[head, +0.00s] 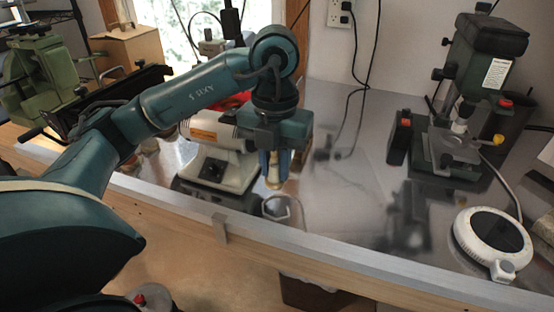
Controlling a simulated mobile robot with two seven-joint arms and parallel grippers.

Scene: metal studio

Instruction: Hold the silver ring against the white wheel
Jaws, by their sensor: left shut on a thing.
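A pale yellowish piece shows at the fingertips. I cannot make out the white wheel clearly; the gripper and wrist cover that end of the machine. Whether ring and wheel touch, I cannot tell. My right gripper is not in view.
A hexagonal open container (281,208) stands on the metal bench (345,215) just below the gripper. A green drill press (480,100) and a round white-rimmed device (492,242) stand at the right. The bench middle is clear. Cables hang at the wall.

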